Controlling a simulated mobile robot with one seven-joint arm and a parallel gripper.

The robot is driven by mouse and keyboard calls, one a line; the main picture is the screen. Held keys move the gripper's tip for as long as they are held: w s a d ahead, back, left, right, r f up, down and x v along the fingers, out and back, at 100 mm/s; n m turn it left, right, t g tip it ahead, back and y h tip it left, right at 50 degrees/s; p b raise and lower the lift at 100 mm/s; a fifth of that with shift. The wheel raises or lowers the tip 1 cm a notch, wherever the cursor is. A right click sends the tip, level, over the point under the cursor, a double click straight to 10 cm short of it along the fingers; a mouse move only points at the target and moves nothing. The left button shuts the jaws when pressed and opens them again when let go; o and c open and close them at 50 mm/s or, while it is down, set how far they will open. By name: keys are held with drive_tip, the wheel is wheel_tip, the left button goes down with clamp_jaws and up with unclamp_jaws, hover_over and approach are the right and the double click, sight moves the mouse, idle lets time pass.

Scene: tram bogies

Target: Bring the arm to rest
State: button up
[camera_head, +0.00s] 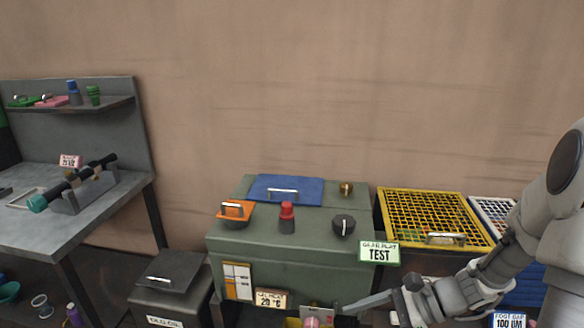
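My arm comes in from the right edge and reaches down and left across the lower right of the head view. My gripper (347,309) is at the bottom edge, in front of the green test cabinet (300,245). One long grey finger shows and points left. Whether a second finger lies apart from it is not visible. The fingertip is close to a small pink object (312,321) in a yellowish holder that the bottom edge cuts off. I cannot tell whether they touch.
A yellow grid tray (408,207) and a white grid tray (487,206) stand right of the cabinet, near my arm. The cabinet top carries a blue lid (262,186), a red knob (287,214) and a black dial (344,225). A lidded grey bin (150,298) and a workbench (70,235) stand left.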

drive_tip(key=s+a+r+n+g+h+p, duration=0.1)
drive_tip(key=s+r+n+g+h, duration=0.1)
drive_tip(key=s+r+n+h, duration=0.4)
wheel_tip(320, 180, up, 2)
drive_tip(key=n+h, duration=0.1)
drive_tip(key=n, duration=0.4)
drive_tip(key=shift+s+a+n, duration=0.15)
drive_tip(key=shift+s+n, duration=0.15)
drive_tip(key=s+d+r+n+t+h+p, duration=0.1)
drive_tip(key=r+n+t, duration=0.1)
drive_tip(key=r, duration=0.2)
drive_tip(key=s+d+r+n+t+h, duration=0.1)
drive_tip(key=s+r+n+t+h, duration=0.1)
drive_tip(key=r, duration=0.2)
drive_tip(key=s+d+r+n+t+h+p, duration=0.1)
drive_tip(key=s+r+n+t, duration=0.1)
drive_tip(key=r, duration=0.3)
drive_tip(key=shift+s+d+n+h+p, duration=0.1)
drive_tip(key=shift+s+n+h+p, duration=0.15)
drive_tip(key=shift+n+h, duration=0.2)
